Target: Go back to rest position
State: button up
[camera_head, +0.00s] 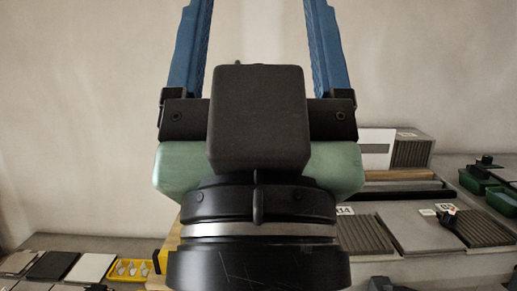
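My gripper (257,45) fills the middle of the head view, close to the camera and pointing up. Its two blue fingers stand wide apart with bare wall showing between them, so it is open and empty. The fingertips run out of the top of the picture. The dark block, the green body and the black wrist below the fingers are mine, and they hide the middle of the scene behind.
At the right are grey tiled surfaces with a ribbed panel (357,236), another ribbed panel (484,228) and green bins (501,201). At the lower left are a dark tile (53,266), a white tile (91,268) and a yellow tray (130,271) of small pieces. A plain wall stands behind.

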notch_tip(320, 180, up, 24)
jog(key=p, duration=2.1)
jog(key=shift+p, duration=0.3)
notch_tip(320, 180, down, 59)
jog(key=w+a+b, duration=0.1)
jog(key=b, duration=5.8)
jog(key=shift+w+a, duration=0.25)
jog(key=shift+w, duration=0.1)
